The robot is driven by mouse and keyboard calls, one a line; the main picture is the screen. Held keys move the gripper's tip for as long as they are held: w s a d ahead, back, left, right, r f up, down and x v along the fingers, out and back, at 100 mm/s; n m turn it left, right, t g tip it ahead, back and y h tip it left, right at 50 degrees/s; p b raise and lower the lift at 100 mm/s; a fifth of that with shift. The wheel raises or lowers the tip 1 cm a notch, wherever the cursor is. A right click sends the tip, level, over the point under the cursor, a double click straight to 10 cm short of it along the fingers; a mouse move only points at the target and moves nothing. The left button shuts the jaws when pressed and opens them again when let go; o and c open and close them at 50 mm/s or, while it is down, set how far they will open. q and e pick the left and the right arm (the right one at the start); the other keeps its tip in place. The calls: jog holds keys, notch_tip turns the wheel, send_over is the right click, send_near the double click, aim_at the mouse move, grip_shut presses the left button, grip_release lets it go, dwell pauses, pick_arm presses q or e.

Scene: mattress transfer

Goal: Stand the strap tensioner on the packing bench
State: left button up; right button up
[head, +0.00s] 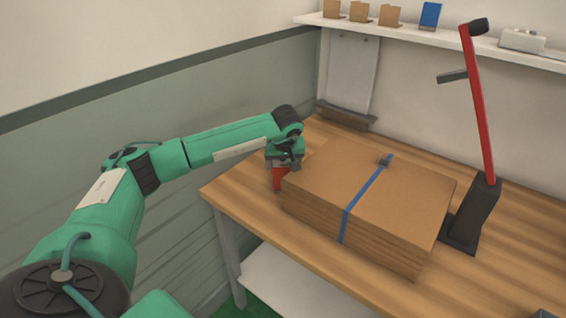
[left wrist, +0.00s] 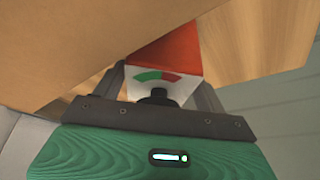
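A tall tool with a red lever (head: 478,110), a black grip and a black foot stands upright on the wooden packing bench (head: 335,240), right of the cardboard stack. It looks like the strap tensioner. My left gripper (head: 284,166) is far from it, at the stack's left end. In the left wrist view its fingers (left wrist: 162,88) lie against both sides of a red-and-white piece (left wrist: 165,55) with a green-and-red dial and a black knob. The piece's red part (head: 279,179) shows below the gripper in the head view; whether it touches the bench is hidden. My right gripper is out of view.
The cardboard stack (head: 340,190), bound with a blue strap (head: 364,200), fills the middle of the bench. A shelf (head: 470,45) with small boxes runs along the back wall. Bare bench lies in front of the stack and around the tall tool.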

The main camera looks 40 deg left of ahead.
pick_arm(q)
jog(key=shift+r, duration=0.3)
jog(key=v, duration=0.3)
jog(key=b+v, duration=0.1)
jog(key=v, duration=0.7)
jog(key=shift+s+r, duration=0.15)
jog(key=shift+r, duration=0.15)
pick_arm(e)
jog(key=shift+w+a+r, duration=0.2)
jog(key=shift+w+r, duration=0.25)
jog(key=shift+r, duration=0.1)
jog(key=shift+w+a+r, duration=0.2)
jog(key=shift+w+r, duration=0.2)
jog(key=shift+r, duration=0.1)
pick_arm(q)
jog(key=shift+d, duration=0.15)
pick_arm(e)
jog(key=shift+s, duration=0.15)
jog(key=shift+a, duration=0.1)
